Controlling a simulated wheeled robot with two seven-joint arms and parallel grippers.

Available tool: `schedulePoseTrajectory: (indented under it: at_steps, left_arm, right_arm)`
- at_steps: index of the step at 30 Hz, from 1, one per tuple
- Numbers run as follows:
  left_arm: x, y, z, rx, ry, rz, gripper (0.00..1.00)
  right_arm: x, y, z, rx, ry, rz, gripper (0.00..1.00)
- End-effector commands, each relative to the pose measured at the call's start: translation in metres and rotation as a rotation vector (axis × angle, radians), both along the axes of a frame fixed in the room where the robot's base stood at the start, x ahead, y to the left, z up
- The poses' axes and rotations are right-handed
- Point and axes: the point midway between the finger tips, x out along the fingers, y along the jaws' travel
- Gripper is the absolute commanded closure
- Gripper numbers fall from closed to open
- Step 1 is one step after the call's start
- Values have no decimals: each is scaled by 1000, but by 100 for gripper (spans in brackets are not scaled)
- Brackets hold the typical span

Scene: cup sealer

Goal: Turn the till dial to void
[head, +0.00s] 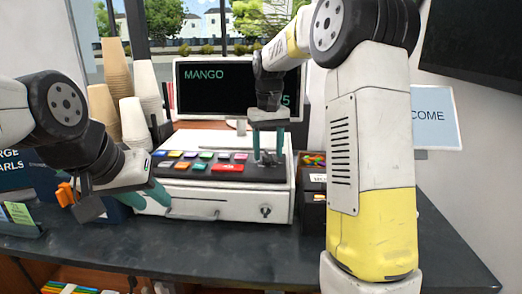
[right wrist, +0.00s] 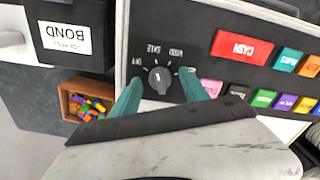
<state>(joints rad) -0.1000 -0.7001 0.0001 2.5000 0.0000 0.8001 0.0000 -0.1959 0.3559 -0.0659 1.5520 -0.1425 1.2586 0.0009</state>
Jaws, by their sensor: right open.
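The till (head: 225,200) is a white register with a dark sloped key panel, on the dark counter. Its dial (right wrist: 159,79) is a round dark knob in the right wrist view, ringed by small upside-down white labels; one reads SALE, the others are hard to read. I cannot tell surely where the dial points. My right gripper (head: 269,158) is over the right end of the key panel. In the right wrist view its teal fingers (right wrist: 159,92) are open, one either side of the dial, apart from it. My left gripper (head: 148,196) is by the till's front left corner; its jaw opening is unclear.
A screen reading MANGO (head: 215,85) stands behind the till. Stacked cups (head: 117,70) stand at the back left. A black box (right wrist: 70,37) and a wooden tray of colourful pieces (right wrist: 78,108) sit beside the till. Coloured keys (right wrist: 245,47) lie close to the dial.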

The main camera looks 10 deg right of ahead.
Motion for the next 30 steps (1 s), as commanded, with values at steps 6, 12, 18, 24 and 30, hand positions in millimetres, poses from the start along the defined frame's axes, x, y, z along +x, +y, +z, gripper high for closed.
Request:
schedulePoseTrajectory:
  at_steps: [6,12,18,24,30]
  left_arm:
    - [0,0,0,0,0,0,64]
    - [0,0,0,0,0,0,64]
    - [0,0,0,0,0,0,64]
    - [0,0,0,0,0,0,64]
    - [0,0,0,0,0,0,64]
  right_arm:
    - [0,0,0,0,0,0,69]
    - [0,0,0,0,0,0,100]
    - [0,0,0,0,0,-12,100]
    - [0,0,0,0,0,-83,100]
    - [0,0,1,-1,0,-224,100]
